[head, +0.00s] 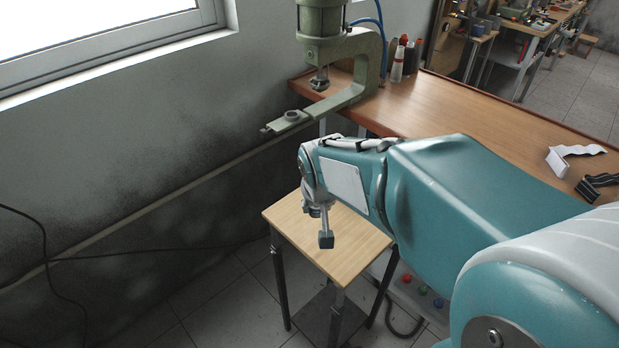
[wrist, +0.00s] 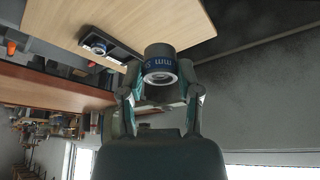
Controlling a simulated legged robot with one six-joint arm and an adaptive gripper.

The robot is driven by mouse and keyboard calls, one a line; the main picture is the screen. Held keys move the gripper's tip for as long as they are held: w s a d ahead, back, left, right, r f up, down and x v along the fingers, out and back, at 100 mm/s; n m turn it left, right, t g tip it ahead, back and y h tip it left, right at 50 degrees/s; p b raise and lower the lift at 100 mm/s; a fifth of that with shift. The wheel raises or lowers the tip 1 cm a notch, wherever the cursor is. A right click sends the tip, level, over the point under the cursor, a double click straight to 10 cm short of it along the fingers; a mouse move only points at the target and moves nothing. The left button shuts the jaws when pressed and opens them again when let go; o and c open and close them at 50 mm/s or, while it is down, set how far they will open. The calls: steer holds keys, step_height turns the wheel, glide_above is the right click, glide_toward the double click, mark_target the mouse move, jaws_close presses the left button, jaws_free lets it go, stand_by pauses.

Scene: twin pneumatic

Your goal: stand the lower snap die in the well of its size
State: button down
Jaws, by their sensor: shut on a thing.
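My gripper (wrist: 160,92) is shut on a grey cylindrical die (wrist: 158,52) with a blue band and a ring-shaped end. White marking on the band includes "mm"; the full size cannot be read. The die is held between the two fingers, seemingly above the small light-wood table. In the head view my gripper (head: 325,240) hangs over that table (head: 285,216), and the die cannot be made out. In the wrist view a black holder (wrist: 122,53) lies near the table's edge with a smaller ring-ended piece (wrist: 96,46) in it. My arm probably hides the holder in the head view.
A black clip-like object (head: 597,184) lies at the bench's right. The wall is close on the left.

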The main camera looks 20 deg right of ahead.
steer(key=shift+w+d+f, duration=0.15)
steer(key=shift+w, duration=0.55)
steer(key=w+d+f, duration=0.2)
steer(key=w+f, duration=0.1)
steer(key=w+d+f, duration=0.3)
steer(key=w, duration=0.1)
steer(key=w+d+f, duration=0.3)
steer(key=shift+w+f, duration=0.15)
steer(key=shift+f, duration=0.05)
step_height(320, 180, down, 3)
steer(key=shift+w+f, duration=0.1)
steer(key=shift+f, duration=0.1)
steer(key=shift+c, duration=1.5)
jaws_free()
